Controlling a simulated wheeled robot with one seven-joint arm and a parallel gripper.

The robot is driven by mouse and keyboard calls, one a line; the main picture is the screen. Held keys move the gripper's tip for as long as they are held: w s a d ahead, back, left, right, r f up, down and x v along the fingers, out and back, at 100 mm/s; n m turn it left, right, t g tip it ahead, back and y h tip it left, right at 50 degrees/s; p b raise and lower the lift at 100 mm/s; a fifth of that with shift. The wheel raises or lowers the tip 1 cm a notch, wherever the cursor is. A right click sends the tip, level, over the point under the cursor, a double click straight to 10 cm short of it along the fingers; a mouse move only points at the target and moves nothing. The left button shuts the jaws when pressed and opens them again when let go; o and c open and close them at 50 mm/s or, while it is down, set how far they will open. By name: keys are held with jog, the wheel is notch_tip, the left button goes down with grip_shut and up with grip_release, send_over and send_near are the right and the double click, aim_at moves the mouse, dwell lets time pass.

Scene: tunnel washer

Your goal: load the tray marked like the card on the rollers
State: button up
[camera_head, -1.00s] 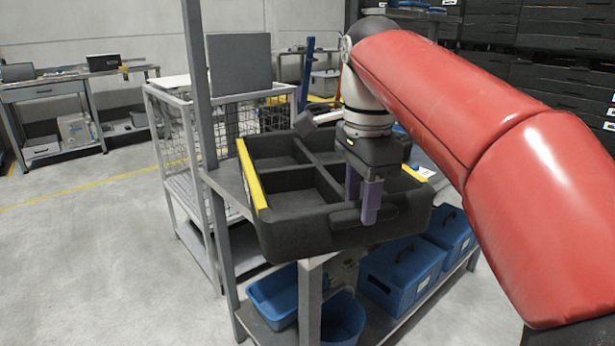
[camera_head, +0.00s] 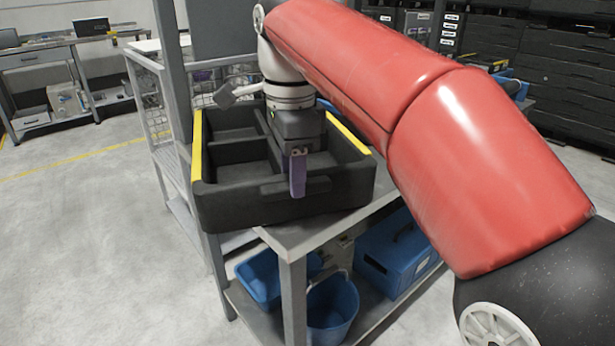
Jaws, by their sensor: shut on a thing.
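A black tray (camera_head: 230,210) with inner compartments and yellow strips along its left and right edges is at the left end of a grey bench (camera_head: 300,237). The compartments that show look empty. My gripper (camera_head: 298,175) points down at the tray's near wall and is shut on that wall, with one purple finger outside it. The other finger is hidden. I cannot tell whether the tray touches the bench top. No card, rollers or tray marking can be made out.
Blue bins and a blue bucket (camera_head: 332,305) stand on the shelf below. A wire-mesh cage (camera_head: 150,100) is behind to the left. Dark drawer racks (camera_head: 570,80) line the right back. The floor at left is clear.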

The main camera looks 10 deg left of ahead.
jog(key=shift+f, duration=0.1)
jog(key=o, duration=1.2)
jog(key=shift+f, duration=0.1)
